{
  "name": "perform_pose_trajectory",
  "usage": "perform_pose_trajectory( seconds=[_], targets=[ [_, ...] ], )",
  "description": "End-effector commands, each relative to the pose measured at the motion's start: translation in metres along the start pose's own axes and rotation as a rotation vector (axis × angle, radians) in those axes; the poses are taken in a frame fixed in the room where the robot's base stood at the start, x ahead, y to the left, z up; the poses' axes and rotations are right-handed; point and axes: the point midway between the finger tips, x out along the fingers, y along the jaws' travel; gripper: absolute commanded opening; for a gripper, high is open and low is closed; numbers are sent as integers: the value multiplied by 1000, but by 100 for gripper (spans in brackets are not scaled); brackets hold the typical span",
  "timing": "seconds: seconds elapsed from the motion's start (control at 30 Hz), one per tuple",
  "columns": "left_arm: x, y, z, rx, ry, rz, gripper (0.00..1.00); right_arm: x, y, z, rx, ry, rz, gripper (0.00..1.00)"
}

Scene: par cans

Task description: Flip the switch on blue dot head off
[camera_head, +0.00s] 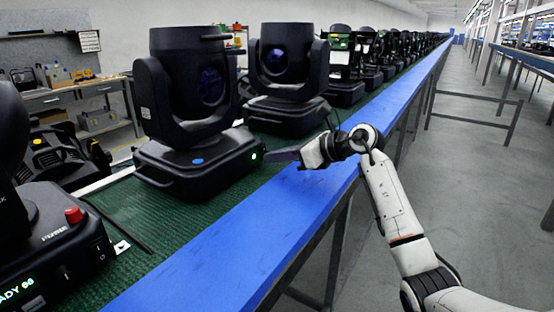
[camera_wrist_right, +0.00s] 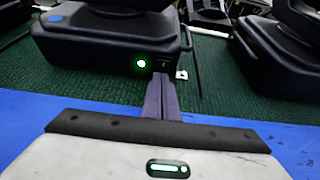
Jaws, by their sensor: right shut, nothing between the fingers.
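The blue dot head is a black moving-head light (camera_head: 190,95) on the green mat, with a blue dot (camera_head: 197,161) on its base. Its base (camera_wrist_right: 95,45) also shows in the right wrist view, with the blue dot (camera_wrist_right: 55,18) at the upper left. A green light (camera_wrist_right: 141,63) glows on the base's side. A small dark switch (camera_wrist_right: 163,65) sits just right of it; its position is too small to tell. My right gripper (camera_head: 272,156) is shut and empty, its fingertips (camera_wrist_right: 160,84) pointing at the switch; contact is unclear. My left gripper is not in view.
Another black head with a red button (camera_head: 73,215) stands at the near left. More heads (camera_head: 288,65) line up behind along the green mat (camera_head: 135,215). A blue edge strip (camera_head: 225,255) runs along the table. The aisle floor (camera_head: 460,190) at right is clear.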

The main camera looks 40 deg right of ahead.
Motion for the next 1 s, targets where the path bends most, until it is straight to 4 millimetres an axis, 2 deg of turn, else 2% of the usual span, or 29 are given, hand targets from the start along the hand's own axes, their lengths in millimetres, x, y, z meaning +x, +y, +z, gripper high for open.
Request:
perform_pose_trajectory(
  seconds=[0.03,0.07,0.13,0.2,0.37,0.7,1.0],
  targets=[
    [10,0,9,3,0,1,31,6,0,-10,-1,-22,-1,0],
    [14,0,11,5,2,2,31,8,0,-11,-1,-40,-1,0],
    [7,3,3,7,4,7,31,5,0,-1,-1,-49,-2,0],
    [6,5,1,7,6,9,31,5,0,-1,0,-48,-1,0],
    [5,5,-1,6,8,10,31,5,0,1,0,-50,-1,0],
    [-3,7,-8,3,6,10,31,-2,1,20,-1,-60,1,0],
    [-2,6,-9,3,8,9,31,-2,2,20,-2,-61,3,0]
  ],
)
